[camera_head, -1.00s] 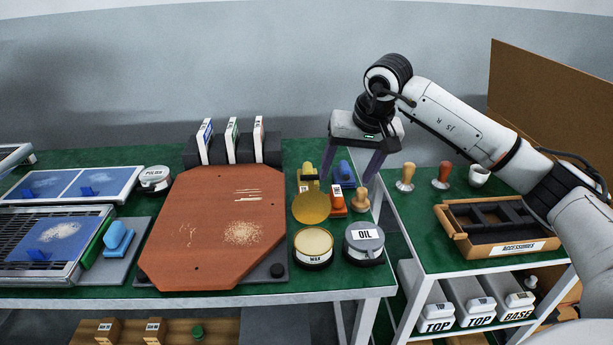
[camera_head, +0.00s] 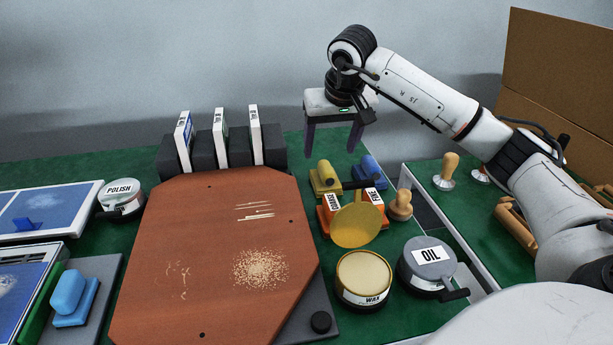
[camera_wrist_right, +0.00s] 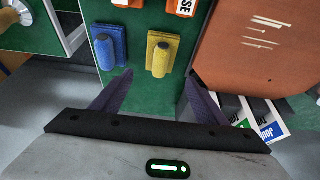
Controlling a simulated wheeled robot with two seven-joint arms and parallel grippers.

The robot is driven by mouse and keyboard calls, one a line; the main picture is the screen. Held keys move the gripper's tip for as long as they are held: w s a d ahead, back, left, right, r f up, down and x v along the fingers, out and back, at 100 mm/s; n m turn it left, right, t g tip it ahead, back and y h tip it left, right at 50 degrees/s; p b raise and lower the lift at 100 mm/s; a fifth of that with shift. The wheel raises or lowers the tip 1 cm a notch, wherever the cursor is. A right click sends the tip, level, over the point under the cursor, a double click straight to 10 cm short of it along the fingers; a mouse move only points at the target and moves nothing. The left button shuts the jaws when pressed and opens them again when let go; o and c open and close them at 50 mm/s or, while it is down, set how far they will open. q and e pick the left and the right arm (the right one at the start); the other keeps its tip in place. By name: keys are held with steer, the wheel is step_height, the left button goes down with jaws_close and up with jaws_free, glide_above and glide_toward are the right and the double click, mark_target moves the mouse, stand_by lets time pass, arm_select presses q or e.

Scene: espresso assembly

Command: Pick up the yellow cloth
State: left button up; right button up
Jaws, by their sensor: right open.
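The fingers do not appear to touch the cloth. My left gripper is out of view.
Orange blocks (camera_head: 328,209), a round yellow disc (camera_head: 357,226), a wax tin (camera_head: 364,279), an oil tin (camera_head: 427,263) and a wooden-handled tamper (camera_head: 401,205) crowd the front. A gap separates the two tables.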

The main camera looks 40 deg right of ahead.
mark_target(327, 167)
steer(key=shift+w+f, duration=0.1)
steer(key=shift+f, duration=0.3)
steer(key=x, duration=0.3)
steer(key=shift+s+f, duration=0.15)
steer(key=shift+s, duration=0.1)
steer(key=x, duration=0.5)
steer(key=shift+s+a+b, duration=0.1)
steer(key=shift+a+b, duration=0.05)
steer(key=shift+b, duration=0.25)
steer(key=shift+f, duration=0.35)
steer(key=shift+w, duration=0.2)
steer(key=shift+c, duration=0.7)
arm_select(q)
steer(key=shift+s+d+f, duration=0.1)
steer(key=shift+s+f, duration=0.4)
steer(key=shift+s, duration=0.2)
arm_select(e)
steer(key=c, duration=1)
